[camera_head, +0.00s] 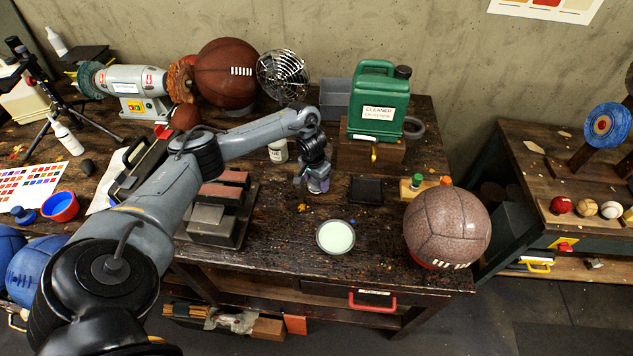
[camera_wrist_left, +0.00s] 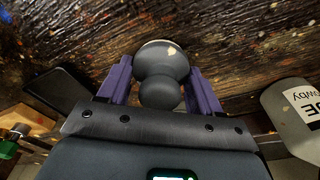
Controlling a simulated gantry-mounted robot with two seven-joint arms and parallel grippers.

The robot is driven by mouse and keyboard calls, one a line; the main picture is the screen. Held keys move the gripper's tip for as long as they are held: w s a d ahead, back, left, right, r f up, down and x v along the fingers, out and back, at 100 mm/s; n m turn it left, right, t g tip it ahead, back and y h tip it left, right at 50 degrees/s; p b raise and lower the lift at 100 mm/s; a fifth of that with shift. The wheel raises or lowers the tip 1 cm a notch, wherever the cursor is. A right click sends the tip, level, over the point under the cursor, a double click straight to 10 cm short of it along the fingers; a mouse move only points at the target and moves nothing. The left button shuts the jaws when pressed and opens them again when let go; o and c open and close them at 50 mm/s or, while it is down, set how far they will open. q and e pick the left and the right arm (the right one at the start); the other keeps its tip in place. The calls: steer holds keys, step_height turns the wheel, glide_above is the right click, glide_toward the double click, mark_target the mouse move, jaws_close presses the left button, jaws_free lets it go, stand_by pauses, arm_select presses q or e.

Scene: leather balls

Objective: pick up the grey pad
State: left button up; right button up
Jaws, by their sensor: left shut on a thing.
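The grey pad (camera_wrist_left: 161,72) is a rounded grey piece with a smaller knob and a pale edge at its far side. In the left wrist view it sits between the two purple fingers of my left gripper (camera_wrist_left: 160,90), which is shut on it. In the head view my left gripper (camera_head: 318,186) points down over the dark wooden workbench (camera_head: 285,222). The pad is mostly hidden there by the fingers. I cannot tell whether the pad touches the bench top. My right gripper is not in view.
A dish of pale green stuff (camera_head: 335,237) lies in front of the gripper. A black tray (camera_head: 366,190) is to its right, a white jar (camera_head: 278,151) behind left. A brown ball (camera_head: 447,228) and green cleaner jug (camera_head: 379,100) stand right.

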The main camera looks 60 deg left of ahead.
arm_select(q)
steer(key=shift+r, duration=0.45)
steer(key=r, duration=0.3)
steer(key=shift+w+d+r+p, duration=0.1)
steer(key=shift+w+d+p, duration=0.05)
steer(key=shift+d+p, duration=0.25)
steer(key=w+d+r+p, duration=0.3)
steer(key=d+r, duration=0.3)
steer(key=d, duration=0.4)
steer(key=shift+w+r+p, duration=0.2)
steer(key=shift+p, duration=0.6)
steer(key=shift+d, duration=0.1)
